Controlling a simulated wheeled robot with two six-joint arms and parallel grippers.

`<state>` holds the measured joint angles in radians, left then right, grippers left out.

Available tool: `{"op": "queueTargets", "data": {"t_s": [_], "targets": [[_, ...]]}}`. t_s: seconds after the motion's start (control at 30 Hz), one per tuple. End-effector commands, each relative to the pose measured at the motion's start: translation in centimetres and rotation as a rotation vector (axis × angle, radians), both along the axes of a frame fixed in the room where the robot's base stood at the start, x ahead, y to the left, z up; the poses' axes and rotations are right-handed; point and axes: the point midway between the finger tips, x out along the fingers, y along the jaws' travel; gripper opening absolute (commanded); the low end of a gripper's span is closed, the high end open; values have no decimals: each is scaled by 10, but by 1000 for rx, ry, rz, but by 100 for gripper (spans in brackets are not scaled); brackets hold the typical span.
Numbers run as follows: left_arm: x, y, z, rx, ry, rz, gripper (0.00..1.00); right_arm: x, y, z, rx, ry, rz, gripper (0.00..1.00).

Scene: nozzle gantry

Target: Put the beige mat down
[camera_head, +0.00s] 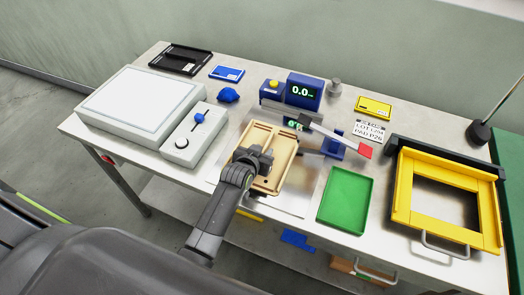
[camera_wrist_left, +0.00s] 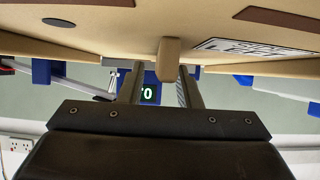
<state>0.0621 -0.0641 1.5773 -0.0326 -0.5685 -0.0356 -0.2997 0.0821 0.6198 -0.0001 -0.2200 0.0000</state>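The beige mat (camera_head: 279,181), a tan tray-like board with a raised rim, is in the middle of the table in the head view. My left gripper (camera_head: 254,160) is over its left part. In the wrist view the mat (camera_wrist_left: 90,30) fills the top, with a dark patch and a printed label on it. A beige knob (camera_wrist_left: 168,60) on it stands between the fingers of my left gripper (camera_wrist_left: 160,85). A gap shows on the knob's left side, so the fingers look open around it. Whether the mat touches the surface beneath is hidden. My right gripper is not in view.
A green tray (camera_head: 346,199) and a yellow frame (camera_head: 403,190) stand to the right. A white flat box (camera_head: 140,104) and a control box (camera_head: 194,133) stand left. A blue display (camera_head: 303,92) and a tilted arm with a red tip (camera_head: 365,151) are behind the mat.

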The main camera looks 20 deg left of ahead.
Motion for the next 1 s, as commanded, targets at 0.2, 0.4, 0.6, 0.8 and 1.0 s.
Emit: {"op": "queueTargets", "data": {"t_s": [0.2, 0.4, 0.6, 0.8, 1.0], "targets": [[0, 0, 2, 0, -1, 0, 31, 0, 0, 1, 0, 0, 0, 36], [-12, 0, 8, -3, -2, 1, 31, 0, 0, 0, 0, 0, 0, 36], [-39, 1, 22, -3, -2, 1, 31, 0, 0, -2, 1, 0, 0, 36], [-68, 2, 38, -3, -1, 1, 31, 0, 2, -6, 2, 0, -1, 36], [-92, 3, 52, -1, -2, 2, 31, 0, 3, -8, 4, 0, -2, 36]]}}
